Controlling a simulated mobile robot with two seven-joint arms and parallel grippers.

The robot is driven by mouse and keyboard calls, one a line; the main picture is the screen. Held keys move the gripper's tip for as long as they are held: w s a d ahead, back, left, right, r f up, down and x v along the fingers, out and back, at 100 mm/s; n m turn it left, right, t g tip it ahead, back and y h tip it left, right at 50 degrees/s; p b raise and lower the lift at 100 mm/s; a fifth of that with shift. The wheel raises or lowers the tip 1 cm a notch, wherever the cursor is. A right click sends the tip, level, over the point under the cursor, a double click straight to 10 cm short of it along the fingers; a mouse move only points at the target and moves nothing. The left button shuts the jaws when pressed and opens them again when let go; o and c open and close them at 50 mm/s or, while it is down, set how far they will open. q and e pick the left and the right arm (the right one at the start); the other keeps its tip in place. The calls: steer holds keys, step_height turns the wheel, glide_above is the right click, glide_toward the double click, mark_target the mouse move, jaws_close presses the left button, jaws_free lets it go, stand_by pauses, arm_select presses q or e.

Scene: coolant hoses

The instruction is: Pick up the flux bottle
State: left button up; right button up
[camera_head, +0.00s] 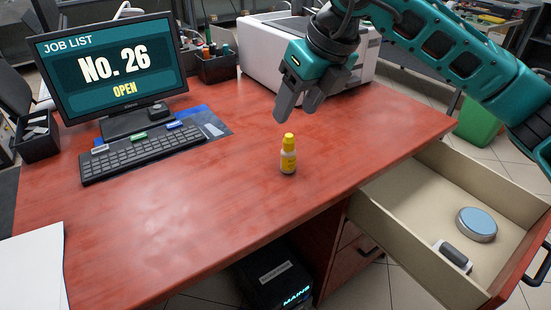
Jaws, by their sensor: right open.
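The flux bottle (288,155) is small, with a yellow cap and a yellow and white label. It stands upright on the red desk (200,220), right of the picture's middle. My right gripper (295,115) hangs above and behind the bottle with its two grey fingers pointing down. The fingers are apart, with nothing seen between them, and they do not appear to touch the bottle. My left gripper is not in view.
A monitor (112,68) and keyboard (137,150) stand at the left. A white machine (262,55) stands behind the gripper. An open drawer (400,235) at the right holds a round tin (477,225) and a small grey-white item (453,256). The desk around the bottle is clear.

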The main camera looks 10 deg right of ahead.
steer(key=d, duration=0.2)
steer(key=h+b, duration=0.1)
glide_above(289, 135)
steer(key=s, duration=0.3)
steer(key=shift+t, duration=0.3)
steer(key=f, duration=0.5)
steer(key=shift+w+d+f, duration=0.15)
steer(key=shift+d+f, duration=0.05)
steer(key=shift+f, duration=0.05)
steer(key=x, duration=0.4)
steer(key=b+x, duration=0.1)
steer(key=shift+w+d+f, duration=0.15)
steer(key=shift+w+f, duration=0.15)
steer(key=shift+w, duration=0.15)
steer(key=shift+c, duration=0.5)
jaws_close()
